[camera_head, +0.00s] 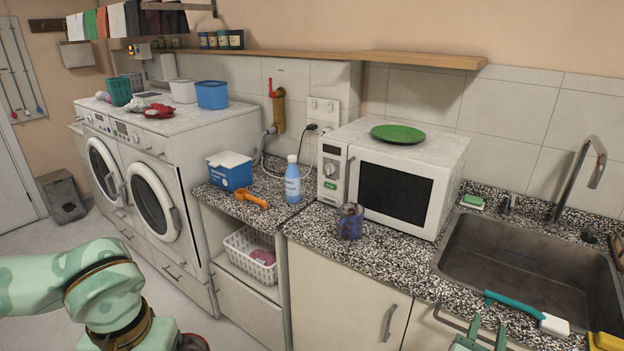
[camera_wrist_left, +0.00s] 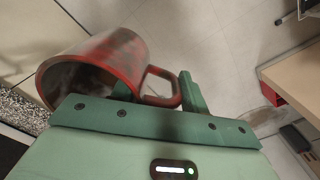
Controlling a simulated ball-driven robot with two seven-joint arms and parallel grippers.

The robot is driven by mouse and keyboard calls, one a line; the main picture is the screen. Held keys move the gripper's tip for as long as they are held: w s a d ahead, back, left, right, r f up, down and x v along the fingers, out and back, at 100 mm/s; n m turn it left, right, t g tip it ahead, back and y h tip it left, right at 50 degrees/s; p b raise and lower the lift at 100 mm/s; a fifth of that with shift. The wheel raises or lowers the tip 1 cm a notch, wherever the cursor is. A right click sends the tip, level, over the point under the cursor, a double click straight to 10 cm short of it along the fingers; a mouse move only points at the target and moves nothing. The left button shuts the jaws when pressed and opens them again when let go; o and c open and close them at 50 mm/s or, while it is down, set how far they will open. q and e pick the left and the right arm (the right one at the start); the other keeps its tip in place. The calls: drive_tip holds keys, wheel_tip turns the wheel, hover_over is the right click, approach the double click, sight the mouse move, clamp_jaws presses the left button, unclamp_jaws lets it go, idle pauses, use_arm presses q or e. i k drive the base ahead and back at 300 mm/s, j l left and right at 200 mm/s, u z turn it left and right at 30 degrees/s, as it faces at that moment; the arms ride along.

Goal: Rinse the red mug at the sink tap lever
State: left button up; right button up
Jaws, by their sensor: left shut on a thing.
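The red mug (camera_wrist_left: 122,52) lies tilted in the left wrist view, with its dark open mouth toward the left. My left gripper (camera_wrist_left: 157,84) is shut on it at its handle side, one finger on either side of the handle. In the head view a small dark red part at the bottom edge, beside my left arm, may be the mug. The sink (camera_head: 530,258) is at the right, with a curved metal tap (camera_head: 581,178) behind it. My right gripper (camera_head: 480,335) is open and empty at the bottom edge, before the sink.
A turquoise-handled brush (camera_head: 512,307) lies at the sink's front rim, near a yellow item (camera_head: 607,342). A green-and-white sponge (camera_head: 472,201) lies behind the sink. Speckled counter (camera_head: 392,258) is bare left of the sink.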

sight(513, 197)
drive_tip(key=i+l, duration=0.55)
drive_tip(key=l, duration=0.2)
drive_tip(key=i+l, duration=0.6)
drive_tip(key=l, duration=0.1)
